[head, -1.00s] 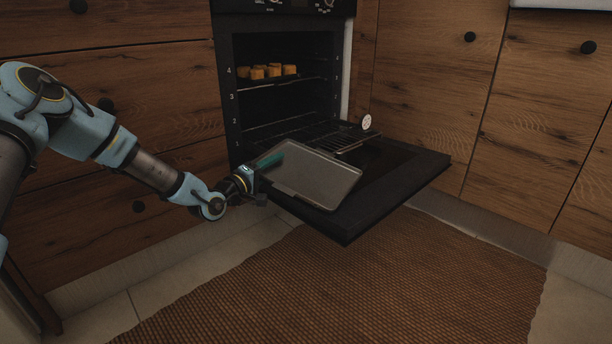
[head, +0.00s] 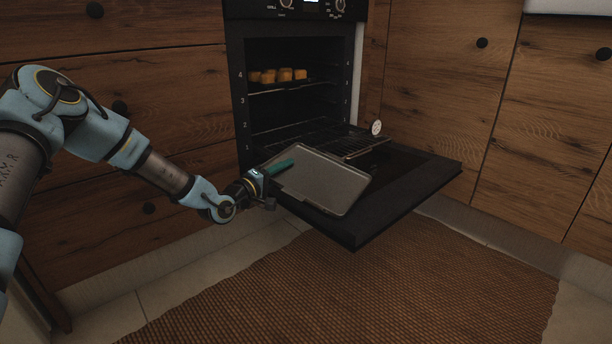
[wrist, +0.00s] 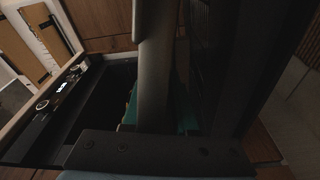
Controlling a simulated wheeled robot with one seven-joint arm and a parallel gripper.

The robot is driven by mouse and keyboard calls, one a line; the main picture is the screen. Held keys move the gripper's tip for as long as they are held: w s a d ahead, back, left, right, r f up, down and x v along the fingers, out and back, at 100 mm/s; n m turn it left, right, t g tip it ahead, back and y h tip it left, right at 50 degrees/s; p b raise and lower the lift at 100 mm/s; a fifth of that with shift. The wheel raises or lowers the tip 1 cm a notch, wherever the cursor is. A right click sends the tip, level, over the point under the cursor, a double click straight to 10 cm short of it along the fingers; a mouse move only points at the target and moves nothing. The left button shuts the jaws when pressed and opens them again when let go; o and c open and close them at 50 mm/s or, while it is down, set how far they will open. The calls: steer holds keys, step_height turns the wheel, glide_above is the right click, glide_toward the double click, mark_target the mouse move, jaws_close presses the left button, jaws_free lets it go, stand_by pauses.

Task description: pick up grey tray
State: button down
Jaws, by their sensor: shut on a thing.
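The grey tray (head: 325,183) is a flat rectangular pan with a raised rim, in the head view above the open oven door. It is tilted, its front right corner lower. Whether the tray still touches the door is unclear.
The oven door (head: 405,195) is folded down. A wire rack (head: 340,145) sticks out behind the tray with a round white dial (head: 376,127) near it. Yellow-orange food pieces (head: 285,74) sit on an upper shelf. Wooden cabinets flank the oven; a brown rug (head: 340,290) lies in front.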

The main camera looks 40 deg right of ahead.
steer(key=shift+r, duration=0.15)
step_height(320, 180, up, 10)
steer(key=p, duration=0.5)
steer(key=shift+s, duration=0.1)
